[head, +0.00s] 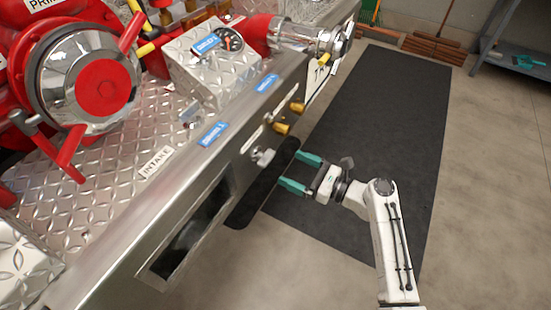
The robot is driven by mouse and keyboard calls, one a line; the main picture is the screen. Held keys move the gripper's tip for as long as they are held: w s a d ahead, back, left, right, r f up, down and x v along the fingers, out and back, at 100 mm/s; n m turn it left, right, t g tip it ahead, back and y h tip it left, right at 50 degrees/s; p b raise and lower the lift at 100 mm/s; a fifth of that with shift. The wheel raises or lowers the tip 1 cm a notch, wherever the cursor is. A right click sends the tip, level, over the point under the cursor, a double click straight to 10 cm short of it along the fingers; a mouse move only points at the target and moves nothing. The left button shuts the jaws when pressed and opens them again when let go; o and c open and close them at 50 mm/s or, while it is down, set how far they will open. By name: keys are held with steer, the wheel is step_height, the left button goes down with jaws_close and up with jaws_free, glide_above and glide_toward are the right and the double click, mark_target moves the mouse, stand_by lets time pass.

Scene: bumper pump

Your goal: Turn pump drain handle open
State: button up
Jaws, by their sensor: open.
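My gripper (301,172) has two teal fingers spread apart with nothing between them. It points left at the metal side of the pump panel (246,172). A small silver handle (263,157) sticks out of that side, just left of my fingertips, with a visible gap between. It looks like the drain handle, but I cannot read a label for it. Two brass knobs (281,128) (297,106) sit farther along the same side, up and to the right. Blue labels (213,133) lie along the panel's top edge.
A rectangular opening (190,230) is in the panel's side, lower left. A large red and chrome intake fitting (95,80) stands on the diamond plate, with a gauge box (208,68) nearby. A dark mat (385,130) covers the floor. A grey shelf (510,62) stands far right.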

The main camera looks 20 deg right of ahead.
mark_target(271, 159)
steer(key=b+x, duration=0.1)
steer(key=x, duration=0.6)
steer(key=shift+w+a, duration=0.15)
steer(key=shift+a, duration=0.1)
steer(key=c, duration=1)
